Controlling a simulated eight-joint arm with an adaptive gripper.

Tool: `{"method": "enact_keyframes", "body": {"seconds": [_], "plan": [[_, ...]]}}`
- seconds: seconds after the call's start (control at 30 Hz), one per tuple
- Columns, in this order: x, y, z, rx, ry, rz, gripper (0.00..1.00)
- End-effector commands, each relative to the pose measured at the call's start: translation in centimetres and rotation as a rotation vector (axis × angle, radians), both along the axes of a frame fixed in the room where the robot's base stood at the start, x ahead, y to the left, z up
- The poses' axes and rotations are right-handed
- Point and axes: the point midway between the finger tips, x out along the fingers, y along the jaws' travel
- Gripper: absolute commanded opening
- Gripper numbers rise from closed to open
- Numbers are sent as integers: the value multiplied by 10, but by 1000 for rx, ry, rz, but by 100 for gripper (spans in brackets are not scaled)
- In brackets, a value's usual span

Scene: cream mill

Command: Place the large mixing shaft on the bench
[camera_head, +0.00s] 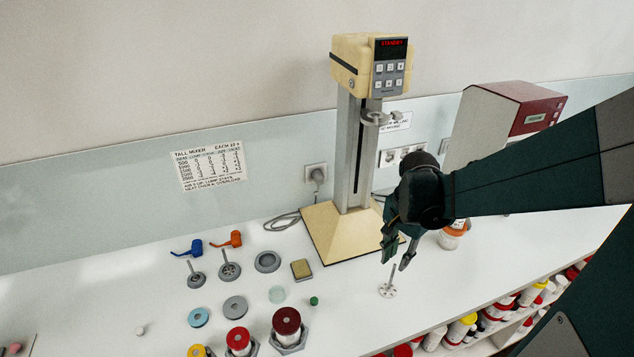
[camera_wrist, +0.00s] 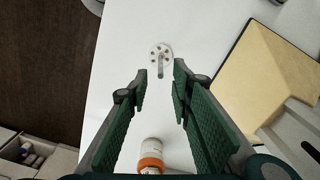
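A pale metal mixing shaft (camera_head: 388,290) with a round, holed disc at its foot stands upright on the white bench (camera_head: 345,315), right of centre. It also shows in the wrist view (camera_wrist: 160,52), beyond the fingertips. My dark green gripper (camera_head: 398,262) is just above it, pointing down. Its fingers are spread apart with a clear gap on both sides of the shaft in the wrist view (camera_wrist: 160,75). No finger visibly touches the shaft. Two other shafts with disc feet, one on the left (camera_head: 196,279) and one beside it (camera_head: 229,270), stand further left on the bench.
The cream mixer (camera_head: 371,65) on its wide base (camera_head: 335,236) stands behind my gripper, its display reading STANDBY. An orange-and-white jar (camera_head: 452,236) is close on the right. Bottles (camera_head: 463,328) line a shelf below the front edge. Lids, discs and red-topped jars (camera_head: 287,322) occupy the left.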

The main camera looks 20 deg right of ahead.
Motion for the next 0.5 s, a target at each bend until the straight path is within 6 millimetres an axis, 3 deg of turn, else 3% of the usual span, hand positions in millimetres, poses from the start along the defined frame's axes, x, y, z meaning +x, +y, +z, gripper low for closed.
{"method": "enact_keyframes", "body": {"seconds": [0.2, 0.5], "plan": [[1, 0, -35, 0, 0, 0, 23], [0, 0, -51, 0, 0, 0, 23]]}}
